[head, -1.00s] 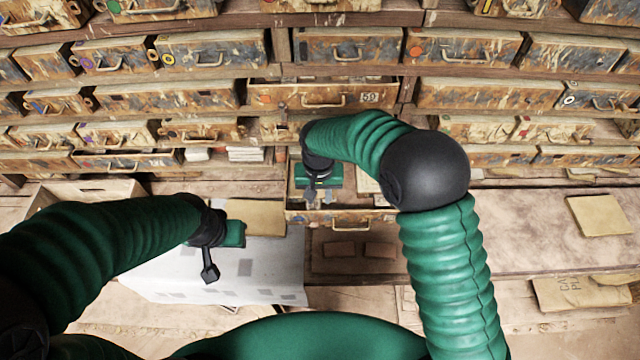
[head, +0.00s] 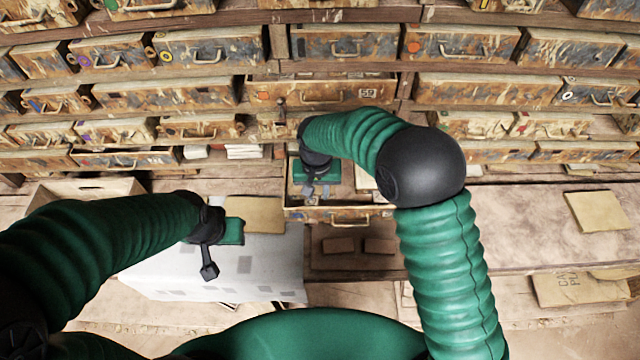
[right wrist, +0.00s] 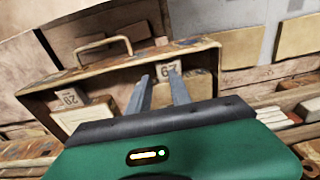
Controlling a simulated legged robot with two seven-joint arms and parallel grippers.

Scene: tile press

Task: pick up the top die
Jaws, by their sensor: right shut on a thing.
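An open drawer (head: 350,216) sticks out from the shelf in the head view, and its rusty front wall also shows in the right wrist view (right wrist: 118,71). My right gripper (head: 317,192) points down into this drawer. In the right wrist view its fingers (right wrist: 160,80) are shut on a small pale die marked with dark digits (right wrist: 170,70), perhaps 29. Another pale die marked 20 (right wrist: 71,97) lies in the drawer's other corner. My left gripper (head: 234,233) hangs over the pale sheet at the left; its fingers are not clear.
Shelves of closed rusty drawers (head: 345,43) fill the back. A pale sheet with grey squares (head: 270,262) lies at the left. A brown paper (head: 598,211) lies on the right worktop, which is mostly clear. Two brown blocks (head: 380,247) lie before the drawer.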

